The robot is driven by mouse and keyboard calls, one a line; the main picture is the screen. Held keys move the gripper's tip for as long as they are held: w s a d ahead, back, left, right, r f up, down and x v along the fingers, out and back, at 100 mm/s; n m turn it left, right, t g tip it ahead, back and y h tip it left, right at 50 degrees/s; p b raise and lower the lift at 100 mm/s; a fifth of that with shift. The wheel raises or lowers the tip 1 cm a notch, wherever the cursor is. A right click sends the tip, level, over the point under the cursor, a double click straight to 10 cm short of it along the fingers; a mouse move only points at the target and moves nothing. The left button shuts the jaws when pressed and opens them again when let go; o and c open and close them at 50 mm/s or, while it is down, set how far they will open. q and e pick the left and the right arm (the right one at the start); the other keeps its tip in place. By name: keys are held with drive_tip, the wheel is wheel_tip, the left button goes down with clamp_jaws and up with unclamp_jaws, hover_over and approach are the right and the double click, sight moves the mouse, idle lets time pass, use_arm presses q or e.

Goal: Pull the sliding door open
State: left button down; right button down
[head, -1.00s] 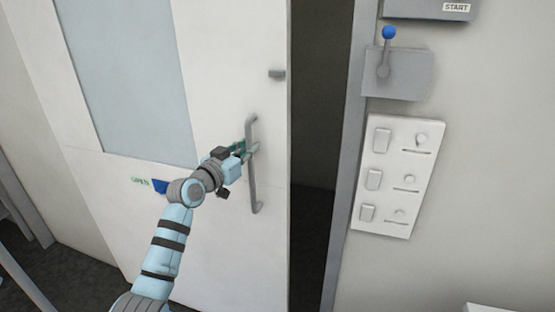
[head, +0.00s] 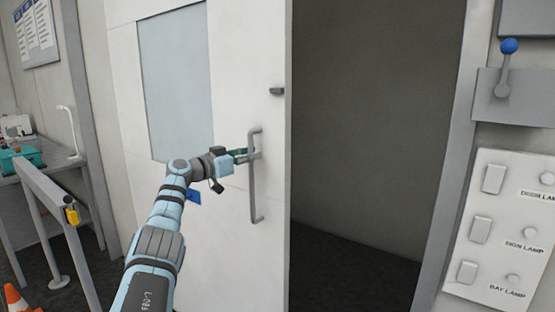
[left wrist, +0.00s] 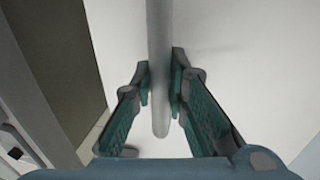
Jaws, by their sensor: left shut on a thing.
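The white sliding door (head: 226,230) with a tall window pane stands partly open in the head view, with a wide dark gap to its right. Its grey vertical bar handle (head: 254,195) is near the door's right edge. My left gripper (head: 250,156) is shut on the upper part of the handle. In the left wrist view the handle (left wrist: 159,70) runs between the two green-padded fingers of my gripper (left wrist: 160,95). My right gripper is not in view.
The doorway (head: 365,150) shows a dark floor and grey wall. A switch panel (head: 492,230) and a blue-knobbed lever (head: 508,47) are on the right wall. At left are a railing (head: 55,195), a workbench with a lamp (head: 72,130) and an orange cone (head: 15,298).

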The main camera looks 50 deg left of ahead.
use_arm(q)
drive_tip(key=shift+s+a+f, duration=0.1)
drive_tip(key=shift+a+f, duration=0.15)
drive_tip(key=shift+a, duration=0.05)
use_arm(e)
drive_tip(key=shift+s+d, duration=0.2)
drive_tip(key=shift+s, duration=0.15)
use_arm(q)
drive_tip(key=c, duration=1.9)
unclamp_jaws()
drive_tip(key=o, duration=0.3)
drive_tip(key=shift+a, duration=0.1)
drive_tip(key=shift+o, duration=0.2)
drive_tip(key=shift+a, duration=0.1)
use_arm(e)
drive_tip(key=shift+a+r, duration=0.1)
